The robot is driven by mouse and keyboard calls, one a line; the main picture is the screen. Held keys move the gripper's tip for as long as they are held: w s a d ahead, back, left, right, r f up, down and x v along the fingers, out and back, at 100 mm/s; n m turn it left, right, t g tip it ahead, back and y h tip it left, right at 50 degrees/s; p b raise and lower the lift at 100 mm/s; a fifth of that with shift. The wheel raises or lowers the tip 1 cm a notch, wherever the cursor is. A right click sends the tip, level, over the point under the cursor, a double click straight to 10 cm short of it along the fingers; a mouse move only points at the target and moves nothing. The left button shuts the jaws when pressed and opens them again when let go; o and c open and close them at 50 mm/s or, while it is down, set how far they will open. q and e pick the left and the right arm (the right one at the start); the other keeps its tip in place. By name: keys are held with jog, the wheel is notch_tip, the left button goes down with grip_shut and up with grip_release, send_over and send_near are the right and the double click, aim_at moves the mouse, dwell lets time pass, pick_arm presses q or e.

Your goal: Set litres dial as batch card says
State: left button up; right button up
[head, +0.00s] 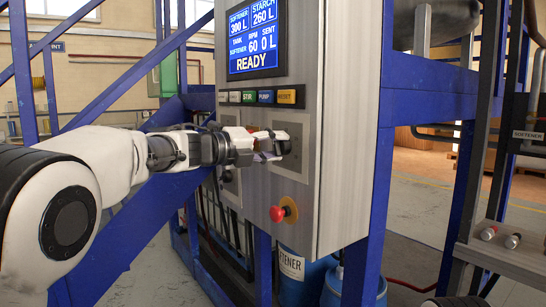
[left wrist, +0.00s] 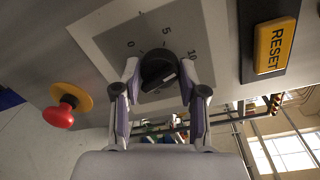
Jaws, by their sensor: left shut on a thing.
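The dial is a black round knob (left wrist: 157,70) on a grey plate (left wrist: 112,45) marked 0, 5 and 10. A small pale mark shows at the knob's lower right in the left wrist view; I cannot tell its exact reading. My left gripper (left wrist: 158,88) is shut on the knob, one finger on each side. In the head view the left gripper (head: 268,146) is at the panel front and the knob (head: 284,147) shows partly behind its fingers. The screen (head: 254,38) reads softener 300 L, starch 260 L, sent 0 L, READY. I see no batch card.
A red mushroom button (head: 278,213) on a yellow collar sits below the dial. A row of coloured buttons, including a yellow RESET button (head: 287,97), lies above it. Blue frame posts (head: 370,200) flank the panel. A blue softener drum (head: 291,275) stands below.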

pick_arm(q)
jog(key=shift+m+b, duration=1)
jog(key=shift+m, duration=0.5)
jog(key=o, duration=1.1)
jog(key=shift+d, duration=0.1)
jog(key=shift+c, duration=0.2)
jog(key=shift+o, duration=0.4)
jog(key=shift+d, duration=0.1)
jog(key=v, duration=1.2)
